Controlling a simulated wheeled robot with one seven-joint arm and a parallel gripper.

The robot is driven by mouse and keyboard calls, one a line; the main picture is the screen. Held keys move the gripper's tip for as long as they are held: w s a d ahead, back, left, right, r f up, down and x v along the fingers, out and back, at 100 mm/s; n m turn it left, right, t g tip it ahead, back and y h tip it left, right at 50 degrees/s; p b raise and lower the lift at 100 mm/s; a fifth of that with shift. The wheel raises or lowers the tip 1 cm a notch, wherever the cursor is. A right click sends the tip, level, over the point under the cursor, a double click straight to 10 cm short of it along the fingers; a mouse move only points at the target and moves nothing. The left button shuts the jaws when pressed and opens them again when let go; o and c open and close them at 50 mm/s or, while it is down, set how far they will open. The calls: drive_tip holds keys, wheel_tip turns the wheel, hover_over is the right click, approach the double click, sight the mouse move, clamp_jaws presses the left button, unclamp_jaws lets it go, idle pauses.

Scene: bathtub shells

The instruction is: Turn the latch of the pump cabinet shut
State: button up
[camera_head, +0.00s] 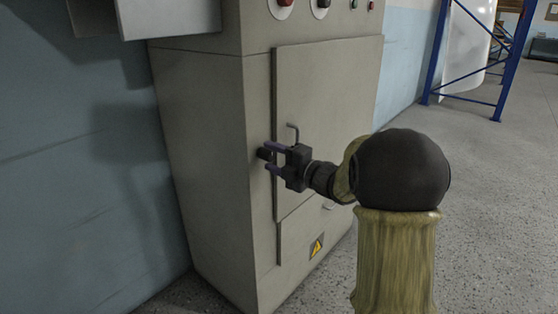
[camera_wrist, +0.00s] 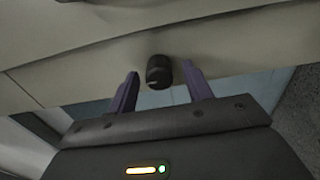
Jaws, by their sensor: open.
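The pump cabinet (camera_head: 222,120) is a tall beige-grey box with a closed-looking door (camera_head: 335,110). A small black latch knob (camera_head: 263,154) sits on the cabinet front at the left edge of the door. My gripper (camera_head: 272,158) reaches it from the right, with its two purple-grey fingers apart, one above and one below the knob. In the wrist view the black latch knob (camera_wrist: 158,72) lies between the open fingertips (camera_wrist: 161,85), with a gap on each side. A pale mark shows on the knob. I cannot tell whether the latch is turned shut.
A bent metal door handle (camera_head: 292,132) is just above my gripper. A yellow warning sign (camera_head: 317,246) is low on the cabinet. Buttons (camera_head: 322,8) are on its top panel. A blue rack frame (camera_head: 470,60) stands at the back right. The floor (camera_head: 490,200) on the right is clear.

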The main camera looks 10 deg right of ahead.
drive_tip(key=p+v, duration=0.3)
drive_tip(key=v, duration=1.4)
drive_tip(key=shift+s+d+p, duration=0.15)
drive_tip(key=shift+p, duration=0.15)
